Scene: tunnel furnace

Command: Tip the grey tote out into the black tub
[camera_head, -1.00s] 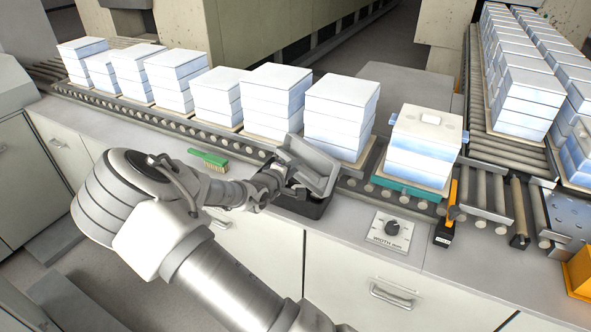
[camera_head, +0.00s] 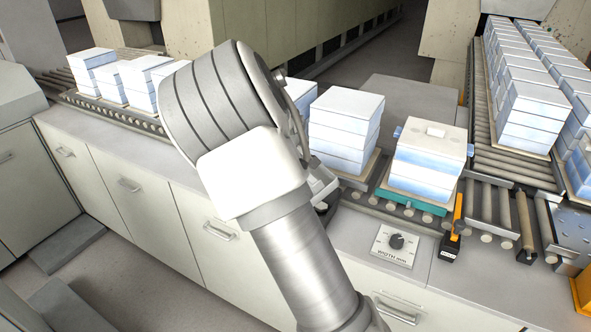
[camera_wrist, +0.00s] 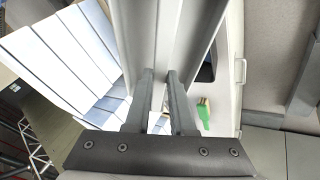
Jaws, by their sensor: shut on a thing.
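The grey tote (camera_wrist: 189,35) is gripped by my gripper (camera_wrist: 160,74), with both fingers shut on its wall. In the head view only a pale part of the tote (camera_head: 320,181) shows past my arm, which hides the rest. It is held over or close to the black tub (camera_head: 329,212), which is mostly covered too. A dark piece of the tub (camera_wrist: 208,68) shows beside the tote in the wrist view. The tote's tilt and contents cannot be seen.
White-blue block stacks (camera_head: 343,128) line the conveyor behind. One stack on a teal plate (camera_head: 412,202) stands to the right. A width dial (camera_head: 396,242) and a black-yellow tool (camera_head: 451,235) are right of the tub. A green brush (camera_wrist: 203,115) lies on the counter.

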